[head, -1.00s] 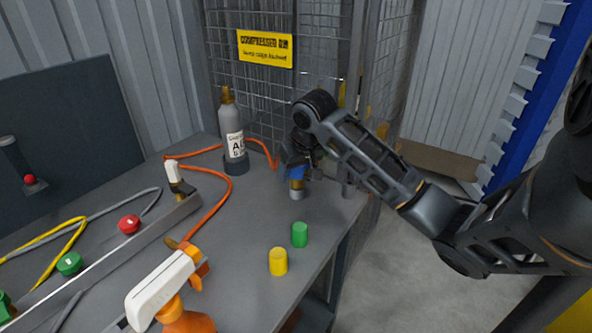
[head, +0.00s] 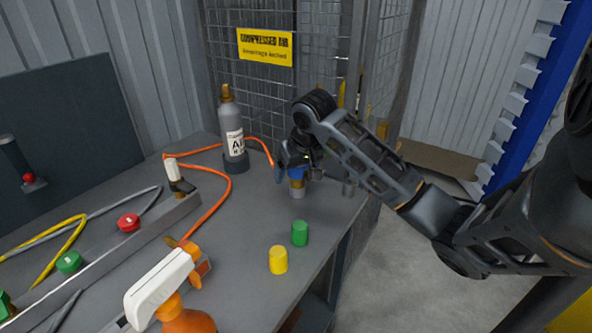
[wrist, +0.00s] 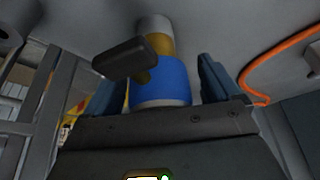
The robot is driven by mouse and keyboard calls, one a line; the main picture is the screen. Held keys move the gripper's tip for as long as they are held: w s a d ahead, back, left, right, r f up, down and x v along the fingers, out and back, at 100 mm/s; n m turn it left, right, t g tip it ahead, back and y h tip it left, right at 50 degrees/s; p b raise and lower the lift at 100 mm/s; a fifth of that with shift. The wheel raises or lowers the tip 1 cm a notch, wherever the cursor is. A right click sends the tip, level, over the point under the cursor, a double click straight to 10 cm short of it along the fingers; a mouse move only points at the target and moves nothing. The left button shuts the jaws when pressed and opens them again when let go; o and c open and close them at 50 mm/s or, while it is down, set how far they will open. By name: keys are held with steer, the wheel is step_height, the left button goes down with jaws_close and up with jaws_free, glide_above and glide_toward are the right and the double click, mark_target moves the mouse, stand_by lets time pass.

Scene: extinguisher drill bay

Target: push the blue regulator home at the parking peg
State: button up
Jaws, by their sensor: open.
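The blue regulator (head: 297,173) sits upright at the parking peg (head: 297,192), near the right edge of the bench. In the wrist view the blue body (wrist: 161,80) leads to a brass section and the grey peg (wrist: 154,24). A dark lever-like part (wrist: 125,60) sticks out beside the brass. My gripper (head: 293,171) is at the regulator in the head view. In the wrist view my gripper (wrist: 160,75) is open, with one finger on each side of the blue body and a visible gap on the right. Whether the left finger touches is unclear.
A green cylinder (head: 299,233) and a yellow cylinder (head: 278,260) stand in front on the bench. A grey gas bottle (head: 231,120) with an orange hose (head: 223,197) stands behind left. A spray bottle (head: 165,285) is at the near left. A mesh cage (head: 310,70) backs the bench.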

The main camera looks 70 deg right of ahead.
steer(key=shift+v, duration=3.9)
steer(key=shift+s, duration=0.1)
